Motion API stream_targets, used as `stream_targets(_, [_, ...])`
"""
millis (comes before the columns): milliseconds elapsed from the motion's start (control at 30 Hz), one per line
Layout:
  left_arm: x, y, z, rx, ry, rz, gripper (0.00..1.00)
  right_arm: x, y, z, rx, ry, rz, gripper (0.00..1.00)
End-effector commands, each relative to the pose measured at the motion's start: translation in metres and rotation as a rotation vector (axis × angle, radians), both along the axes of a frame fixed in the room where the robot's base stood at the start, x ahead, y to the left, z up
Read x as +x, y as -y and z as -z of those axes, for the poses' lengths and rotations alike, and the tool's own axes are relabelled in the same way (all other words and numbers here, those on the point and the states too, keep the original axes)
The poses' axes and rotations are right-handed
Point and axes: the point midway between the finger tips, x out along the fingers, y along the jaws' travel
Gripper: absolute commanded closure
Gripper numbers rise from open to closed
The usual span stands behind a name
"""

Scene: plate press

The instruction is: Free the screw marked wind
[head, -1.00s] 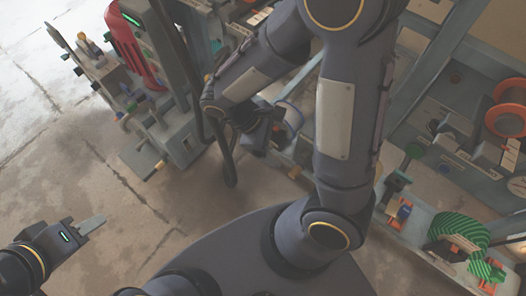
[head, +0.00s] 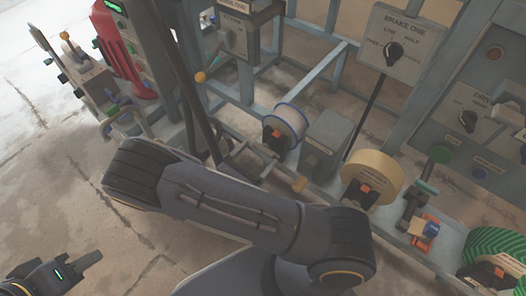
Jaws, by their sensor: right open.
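No label reading wind is legible, so I cannot tell which part is that screw. Small orange pieces show on the hub of a white spool with a blue rim (head: 291,118), on a cream roll (head: 378,167) and on a green striped roll (head: 497,245).
A panel marked brake one (head: 405,42) has a black knob, and a drive panel (head: 474,112) stands at the right. A grey box (head: 322,140) sits between two rolls. A red cylinder (head: 122,45) stands at the upper left. Floor is clear at the left.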

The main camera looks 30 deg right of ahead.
Motion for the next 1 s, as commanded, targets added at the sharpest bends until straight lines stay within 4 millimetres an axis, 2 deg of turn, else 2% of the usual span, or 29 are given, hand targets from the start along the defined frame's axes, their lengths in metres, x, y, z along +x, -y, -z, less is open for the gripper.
stream_targets(100, [0.000, 0.000, 0.006, 0.000, 0.000, 0.000, 0.64, 0.006, 0.017, 0.002, -0.001, -0.002, 0.003, 0.13])
stream_targets(233, [0.000, 0.000, 0.009, 0.000, 0.000, 0.000, 0.64, 0.011, 0.028, 0.001, 0.001, -0.001, 0.002, 0.13])
stream_targets(567, [0.000, 0.000, 0.009, 0.000, 0.000, 0.000, 0.64, 0.012, 0.032, 0.000, 0.001, -0.002, 0.002, 0.13])
stream_targets(900, [0.000, 0.000, 0.009, 0.000, 0.000, 0.000, 0.64, 0.012, 0.031, 0.000, 0.001, -0.002, 0.002, 0.57])
stream_targets(1000, [0.000, 0.000, 0.008, 0.000, 0.000, 0.000, 0.64, 0.012, 0.031, 0.000, 0.001, -0.004, 0.002, 0.57])
